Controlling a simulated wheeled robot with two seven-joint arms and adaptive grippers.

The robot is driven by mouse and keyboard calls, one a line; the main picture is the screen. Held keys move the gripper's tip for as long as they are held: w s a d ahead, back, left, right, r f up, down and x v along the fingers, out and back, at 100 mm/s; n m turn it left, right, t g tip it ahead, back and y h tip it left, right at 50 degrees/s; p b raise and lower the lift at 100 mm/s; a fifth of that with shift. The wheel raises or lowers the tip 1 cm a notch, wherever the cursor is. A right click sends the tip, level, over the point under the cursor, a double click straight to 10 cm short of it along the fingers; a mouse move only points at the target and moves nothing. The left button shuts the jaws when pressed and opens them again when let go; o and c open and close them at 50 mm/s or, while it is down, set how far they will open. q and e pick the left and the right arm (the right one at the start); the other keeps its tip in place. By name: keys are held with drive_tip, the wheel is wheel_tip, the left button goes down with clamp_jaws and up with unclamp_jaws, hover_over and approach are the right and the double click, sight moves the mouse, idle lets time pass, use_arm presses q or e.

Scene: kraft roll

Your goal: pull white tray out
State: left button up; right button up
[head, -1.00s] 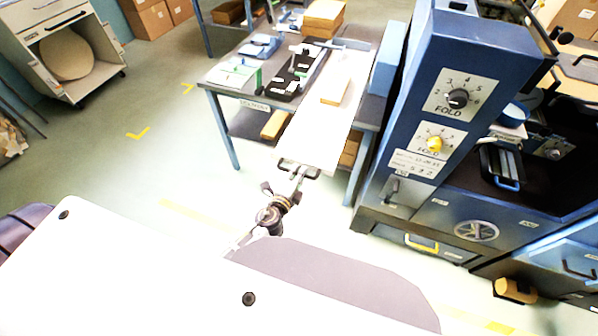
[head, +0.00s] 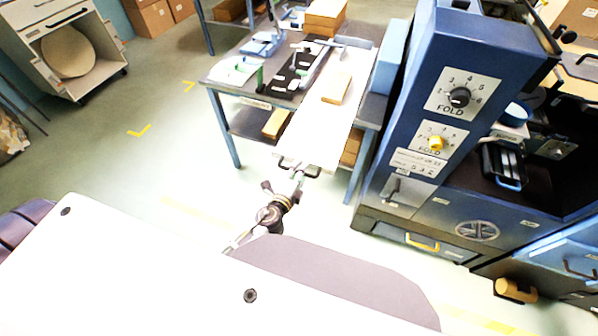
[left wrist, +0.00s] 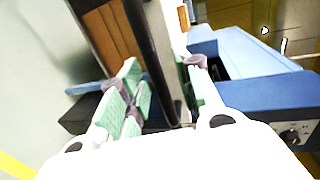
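The white tray (head: 318,132) is a long flat board on the grey table, its near end sticking out past the table's front edge. A dark handle (head: 314,173) is at that end. My left gripper (head: 299,173) is at the handle. In the left wrist view, its green-padded fingers (left wrist: 163,92) stand on both sides of a dark bar (left wrist: 148,45) that fills the gap, and they look shut on it. The exact contact is hard to see. My right gripper is not in view.
The table (head: 222,78) holds a black tool strip (head: 290,82) and stacked brown boxes (head: 325,14). A blue machine (head: 425,75) with dials stands close to the right of the tray. The floor left of the table is clear. A cabinet (head: 25,30) stands far left.

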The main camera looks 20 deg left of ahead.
use_arm(q)
drive_tip(key=v, duration=0.7)
idle(0.5)
drive_tip(key=shift+s, duration=0.1)
idle(0.4)
